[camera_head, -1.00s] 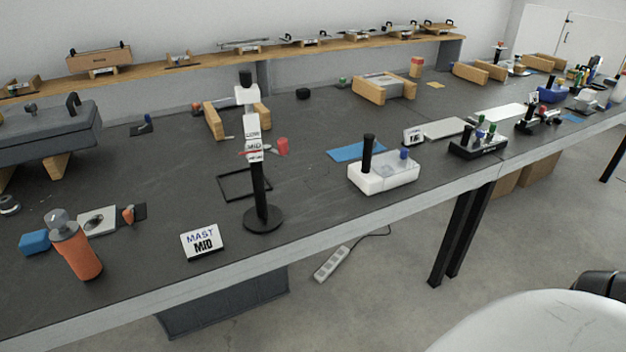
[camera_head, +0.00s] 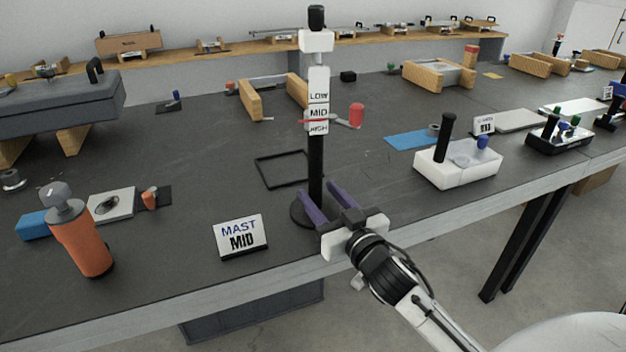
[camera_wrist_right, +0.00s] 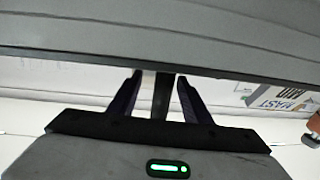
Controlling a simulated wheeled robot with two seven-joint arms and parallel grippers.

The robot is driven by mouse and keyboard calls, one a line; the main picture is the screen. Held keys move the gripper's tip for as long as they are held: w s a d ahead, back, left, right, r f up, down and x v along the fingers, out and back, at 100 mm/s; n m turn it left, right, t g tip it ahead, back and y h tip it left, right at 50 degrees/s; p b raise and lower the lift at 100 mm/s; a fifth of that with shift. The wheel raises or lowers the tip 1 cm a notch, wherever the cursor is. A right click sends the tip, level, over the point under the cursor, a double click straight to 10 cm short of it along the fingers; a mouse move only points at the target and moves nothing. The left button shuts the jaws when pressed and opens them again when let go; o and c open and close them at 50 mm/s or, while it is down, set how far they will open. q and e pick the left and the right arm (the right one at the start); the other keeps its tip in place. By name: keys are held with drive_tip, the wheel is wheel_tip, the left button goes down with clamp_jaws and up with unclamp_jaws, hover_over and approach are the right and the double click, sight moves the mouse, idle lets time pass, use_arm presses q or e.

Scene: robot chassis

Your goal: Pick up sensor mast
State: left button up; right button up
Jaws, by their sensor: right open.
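The sensor mast (camera_head: 316,165) stands upright on a round black base, with a black pole, a white panel reading LOW, MID, HIGH, a white head with a black top and a red-tipped side arm. My right gripper (camera_head: 317,190) is open, its two purple fingers low on the mast, one on either side of the pole. In the right wrist view the dark pole (camera_wrist_right: 162,95) shows between the fingers; I cannot tell if they touch it. Part of the base is hidden by the gripper. A white card reading MAST MID (camera_head: 240,236) stands left of the mast. My left gripper is not in view.
A black square frame (camera_head: 284,155) lies behind the mast. An orange cylinder (camera_head: 82,245) stands at left. A white box with a black handle (camera_head: 455,170) is at right. Wooden blocks (camera_head: 251,102) lie behind. The table's front edge (camera_head: 200,288) is close to the gripper.

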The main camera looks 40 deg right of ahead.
drive_tip(key=w, duration=0.1)
drive_tip(key=w+r, duration=0.1)
drive_tip(key=w, duration=0.2)
drive_tip(key=shift+w+r, duration=0.35)
drive_tip(key=shift+w+d, duration=0.1)
drive_tip(key=shift+w, duration=0.3)
clamp_jaws()
drive_tip(key=shift+r, duration=0.1)
